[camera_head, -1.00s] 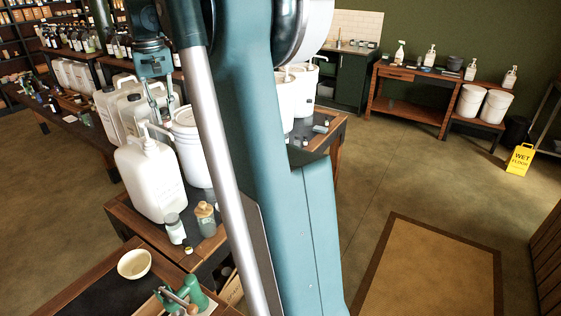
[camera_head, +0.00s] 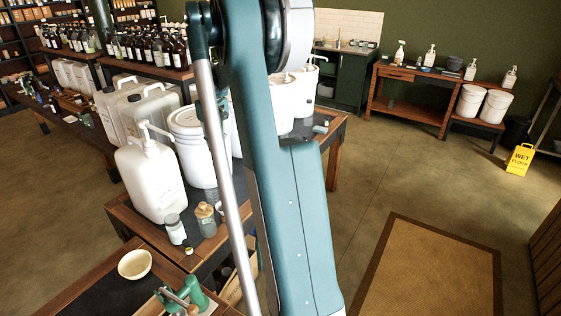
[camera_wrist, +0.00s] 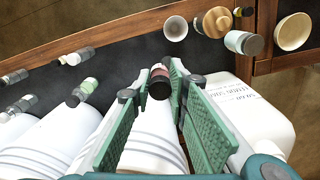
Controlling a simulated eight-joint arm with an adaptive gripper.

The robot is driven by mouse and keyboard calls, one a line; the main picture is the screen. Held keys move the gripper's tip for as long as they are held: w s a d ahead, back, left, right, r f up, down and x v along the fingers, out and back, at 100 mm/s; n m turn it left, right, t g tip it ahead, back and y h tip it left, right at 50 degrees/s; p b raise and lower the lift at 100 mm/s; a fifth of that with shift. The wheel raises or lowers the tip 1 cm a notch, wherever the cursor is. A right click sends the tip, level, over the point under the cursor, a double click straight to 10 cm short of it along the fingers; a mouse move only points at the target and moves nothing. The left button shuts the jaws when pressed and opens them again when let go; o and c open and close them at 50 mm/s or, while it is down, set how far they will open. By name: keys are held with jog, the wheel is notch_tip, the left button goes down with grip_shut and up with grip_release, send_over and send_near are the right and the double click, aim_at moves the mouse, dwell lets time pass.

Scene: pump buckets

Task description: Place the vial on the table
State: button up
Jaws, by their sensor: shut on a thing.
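In the wrist view my gripper (camera_wrist: 160,86) has its green padded fingers closed around a small dark vial (camera_wrist: 160,80) with a black cap, held at the fingertips. The vial is over the dark-topped, wood-edged table (camera_wrist: 120,66), among large white containers. The gap between the vial and the tabletop cannot be judged. In the head view the same table (camera_head: 148,230) stands left of centre; my arm hides the vial and most of the gripper.
White buckets (camera_wrist: 150,150) and a pump jug (camera_wrist: 245,105) crowd beneath and beside the fingers.

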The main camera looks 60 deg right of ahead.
jog(key=s+d+f+n, duration=0.1)
jog(key=s+d+f, duration=0.1)
jog(key=f, duration=0.7)
jog(key=s+d+f+n, duration=0.2)
jog(key=d+f, duration=0.1)
jog(key=f, duration=0.6)
jog(key=shift+s+d, duration=0.15)
jog(key=shift+f, duration=0.1)
jog(key=shift+f, duration=3.1)
jog(key=shift+f+b, duration=0.55)
jog(key=shift+f, duration=1.3)
jog(key=shift+f, duration=0.1)
jog(key=o, duration=0.4)
jog(key=shift+f, duration=0.1)
jog(key=o, duration=0.4)
